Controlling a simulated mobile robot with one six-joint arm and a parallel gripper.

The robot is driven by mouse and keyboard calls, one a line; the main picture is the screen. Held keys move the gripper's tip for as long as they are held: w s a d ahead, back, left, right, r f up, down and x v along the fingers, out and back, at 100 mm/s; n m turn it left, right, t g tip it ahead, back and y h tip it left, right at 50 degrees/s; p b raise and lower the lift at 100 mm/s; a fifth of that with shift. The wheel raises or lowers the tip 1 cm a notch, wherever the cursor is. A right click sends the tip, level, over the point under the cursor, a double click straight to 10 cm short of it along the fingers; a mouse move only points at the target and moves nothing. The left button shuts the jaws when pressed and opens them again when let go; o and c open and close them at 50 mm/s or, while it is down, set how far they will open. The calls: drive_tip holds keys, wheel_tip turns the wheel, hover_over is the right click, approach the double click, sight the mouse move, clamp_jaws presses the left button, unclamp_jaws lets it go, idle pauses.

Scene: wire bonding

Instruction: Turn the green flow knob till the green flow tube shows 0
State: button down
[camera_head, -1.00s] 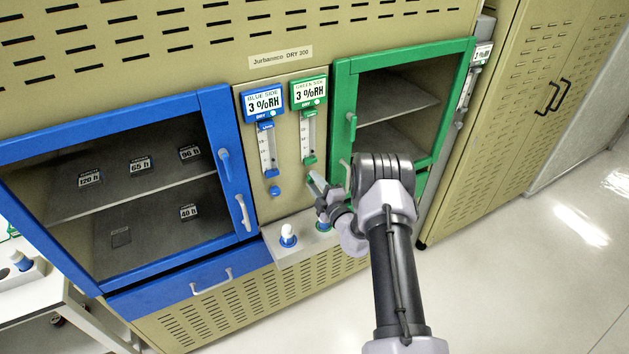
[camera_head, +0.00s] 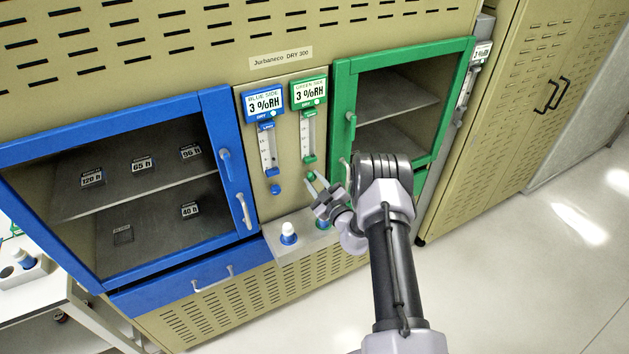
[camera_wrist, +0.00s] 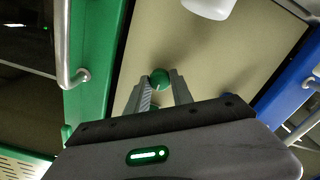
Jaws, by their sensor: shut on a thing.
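The green flow knob (camera_wrist: 160,79) sits between my gripper's fingertips (camera_wrist: 161,88) in the wrist view. My gripper is shut on the knob, with one finger on each side. In the head view my gripper (camera_head: 312,186) reaches the panel just below the green flow tube (camera_head: 308,135). The tube is upright, under the green side display (camera_head: 309,92), which reads 3 %RH. The tube's scale and float are too small to read. In the head view the knob is mostly hidden by my gripper.
The blue flow tube (camera_head: 267,148) and blue knob (camera_head: 275,189) are to the left. The green door (camera_head: 341,120) and its handle (camera_head: 351,125) are close on the right. A small shelf (camera_head: 300,248) with a blue-and-white bottle (camera_head: 288,233) lies below.

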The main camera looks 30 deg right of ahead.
idle(0.3)
drive_tip(key=c, duration=1.1)
unclamp_jaws()
drive_tip(key=s, duration=0.5)
drive_tip(key=s+p, duration=0.1)
drive_tip(key=s, duration=0.5)
drive_tip(key=s+p, duration=0.1)
drive_tip(key=s, duration=0.5)
drive_tip(key=shift+s+d, duration=0.25)
